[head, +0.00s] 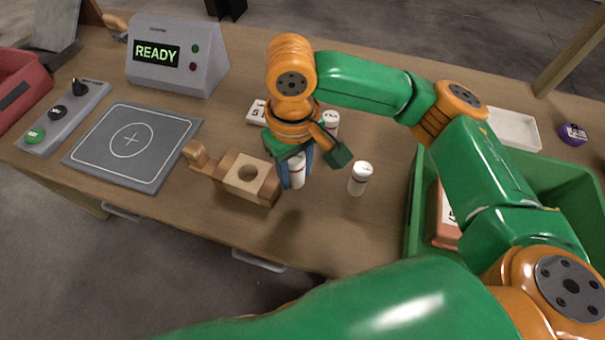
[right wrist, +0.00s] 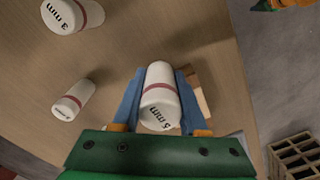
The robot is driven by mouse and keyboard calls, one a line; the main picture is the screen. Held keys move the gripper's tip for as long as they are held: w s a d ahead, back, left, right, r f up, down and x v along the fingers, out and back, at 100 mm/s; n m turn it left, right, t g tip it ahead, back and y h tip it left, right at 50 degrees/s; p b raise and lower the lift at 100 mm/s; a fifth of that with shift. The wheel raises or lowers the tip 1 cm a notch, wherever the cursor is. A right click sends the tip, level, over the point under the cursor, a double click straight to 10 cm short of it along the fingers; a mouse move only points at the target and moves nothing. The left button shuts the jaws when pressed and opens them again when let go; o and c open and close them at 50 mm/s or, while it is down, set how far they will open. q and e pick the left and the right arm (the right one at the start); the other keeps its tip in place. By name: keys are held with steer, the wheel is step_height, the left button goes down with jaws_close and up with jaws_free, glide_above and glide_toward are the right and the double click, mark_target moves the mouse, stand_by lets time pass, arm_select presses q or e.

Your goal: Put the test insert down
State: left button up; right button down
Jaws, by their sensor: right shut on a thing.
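My right gripper (head: 295,170) is shut on a white cylindrical test insert (head: 298,172) with a dark red band. In the right wrist view the insert (right wrist: 160,97) sits between the two blue fingers (right wrist: 158,100), its printed end towards the camera. I cannot tell whether the insert's lower end touches the table. Similar white inserts stand to the right (head: 359,178) and behind (head: 331,121). My left gripper does not show.
A grey pad with a crosshair (head: 160,180) lies at left, beside a button panel (head: 65,116) and a box reading READY (head: 209,75). A green bin (head: 411,215) stands at right. A white tray (head: 525,143) lies behind it. Front table space is clear.

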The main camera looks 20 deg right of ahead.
mark_target(304, 188)
steer(key=shift+w+d+f, duration=0.3)
steer(key=shift+d+f, duration=0.2)
steer(key=shift+f, duration=0.1)
steer(key=shift+w+d+f, duration=0.3)
steer(key=shift+d+f, duration=0.2)
steer(key=shift+f, duration=0.1)
step_height(304, 188, down, 3)
steer(key=shift+w+d, duration=0.1)
steer(key=shift+f, duration=0.35)
steer(key=shift+c, duration=2.2)
jaws_free()
steer(key=shift+f, duration=0.1)
step_height(304, 188, up, 12)
